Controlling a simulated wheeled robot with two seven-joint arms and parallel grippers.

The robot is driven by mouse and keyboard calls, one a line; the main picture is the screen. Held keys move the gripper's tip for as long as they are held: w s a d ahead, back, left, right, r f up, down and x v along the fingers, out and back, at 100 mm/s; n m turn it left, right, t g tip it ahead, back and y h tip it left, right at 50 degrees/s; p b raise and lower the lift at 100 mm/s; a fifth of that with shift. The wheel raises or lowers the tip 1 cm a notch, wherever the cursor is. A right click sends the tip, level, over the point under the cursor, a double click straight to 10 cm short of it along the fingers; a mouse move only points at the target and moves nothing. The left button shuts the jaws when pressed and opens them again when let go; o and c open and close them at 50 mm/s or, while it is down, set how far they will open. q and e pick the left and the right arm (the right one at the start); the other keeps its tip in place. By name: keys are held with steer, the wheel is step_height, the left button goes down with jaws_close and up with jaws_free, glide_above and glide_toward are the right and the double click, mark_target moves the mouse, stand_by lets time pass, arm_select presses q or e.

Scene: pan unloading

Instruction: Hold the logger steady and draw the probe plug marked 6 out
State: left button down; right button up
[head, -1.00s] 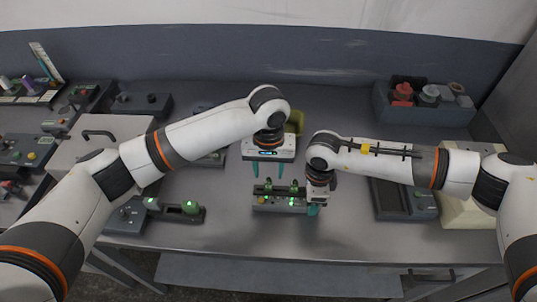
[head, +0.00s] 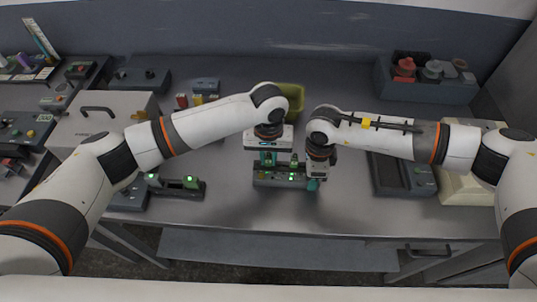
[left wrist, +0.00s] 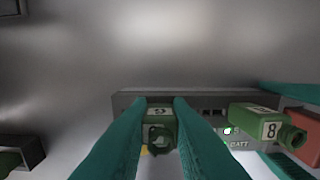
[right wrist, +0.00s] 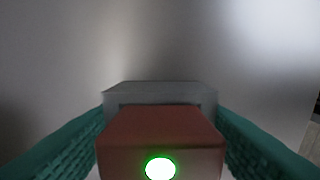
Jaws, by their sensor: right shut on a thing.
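The logger (head: 280,184) is a grey box with lit green lamps on the table, in front of me in the head view. Green plugs stand along it. My left gripper (head: 268,160) is above it, fingers pointing down. In the left wrist view its fingers (left wrist: 158,105) straddle a green plug (left wrist: 160,128) whose foreshortened label looks like a 6. They appear open, close beside it. A second plug marked 8 (left wrist: 256,122) sits to the right. My right gripper (head: 314,184) is shut on the logger's right end, a red-brown block (right wrist: 160,140) with a green light.
An olive bin (head: 291,92) stands behind my left wrist. A device with green lights (head: 182,190) lies left of the logger. A grey tray (head: 390,175) lies to the right, and a crate of knobs (head: 430,90) is at the back right. The table in front of the logger is clear.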

arm_select(q)
steer(key=c, duration=2)
jaws_free()
jaws_close()
steer(key=shift+r, duration=0.8)
steer(key=shift+r, duration=1.2)
arm_select(e)
steer(key=o, duration=1.3)
steer(key=shift+r, duration=0.1)
step_height(320, 180, up, 12)
steer(key=shift+f, duration=0.1)
